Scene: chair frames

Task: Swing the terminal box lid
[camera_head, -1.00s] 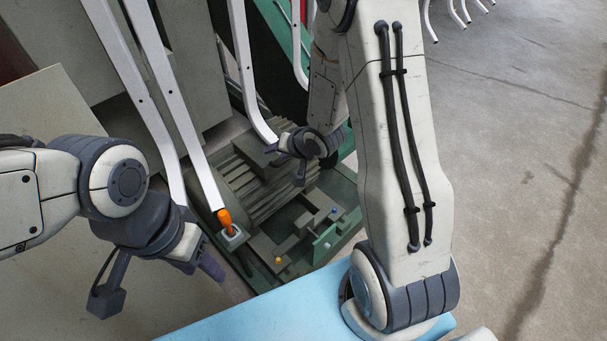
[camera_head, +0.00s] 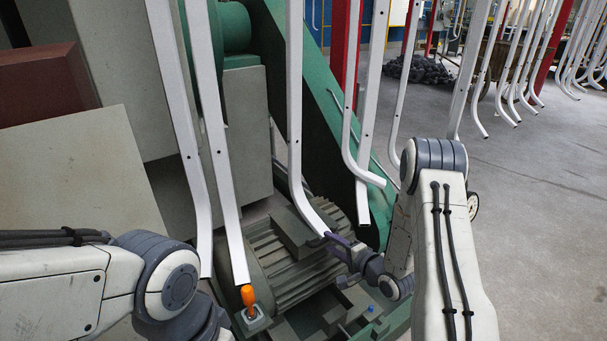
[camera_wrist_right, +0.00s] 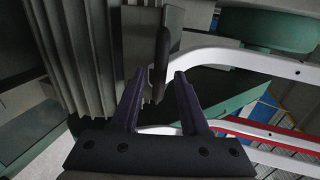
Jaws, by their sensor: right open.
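The green-grey finned motor (camera_head: 283,268) sits on the green machine base. Its terminal box (camera_head: 292,232) is a squarish block on the upper side, partly behind a white bent tube; I cannot make out how far its lid is open. My right gripper (camera_head: 334,262) is open beside the box, on its right. In the right wrist view the purple fingers (camera_wrist_right: 159,82) stand apart, with a dark rounded bar (camera_wrist_right: 161,58) at the gap between their tips. I cannot tell whether they touch it. My left wrist is at the bottom left; its fingers are out of view.
White bent tubes (camera_head: 296,110) hang in front of the motor, close to my right gripper. A green sloping guard (camera_head: 325,110) rises behind. Open concrete floor (camera_head: 540,190) lies to the right.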

